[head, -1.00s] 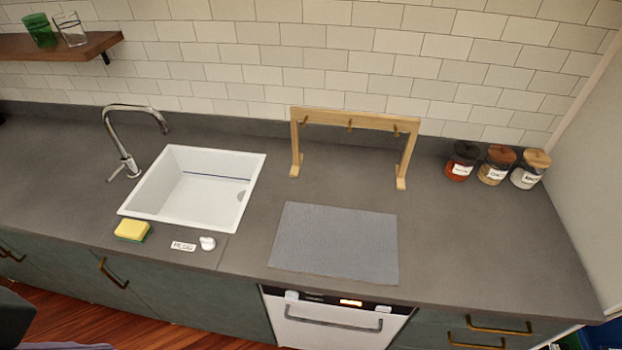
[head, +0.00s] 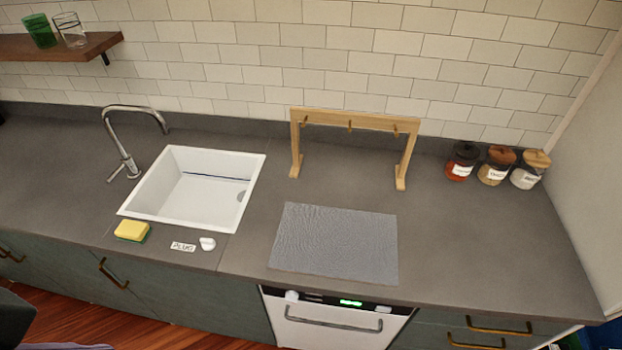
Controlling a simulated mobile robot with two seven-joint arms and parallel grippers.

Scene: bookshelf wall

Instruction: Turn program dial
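The white dishwasher (head: 340,332) stands under the counter at the bottom centre of the head view, its door shut. Its dark control panel (head: 325,299) runs along the top edge. A white round knob (head: 292,295) sits at the panel's left end, and a second pale knob (head: 384,309) at its right end. A lit green display (head: 351,303) lies between them. The knobs are too small to tell their markings or pointer direction. Neither of my grippers is in view.
A grey mat (head: 335,243) lies on the counter above the dishwasher. A white sink (head: 165,210), yellow sponge (head: 131,229), label (head: 183,246) and small white piece (head: 207,243) are to the left. A wooden rack (head: 403,165) and jars (head: 495,165) stand behind.

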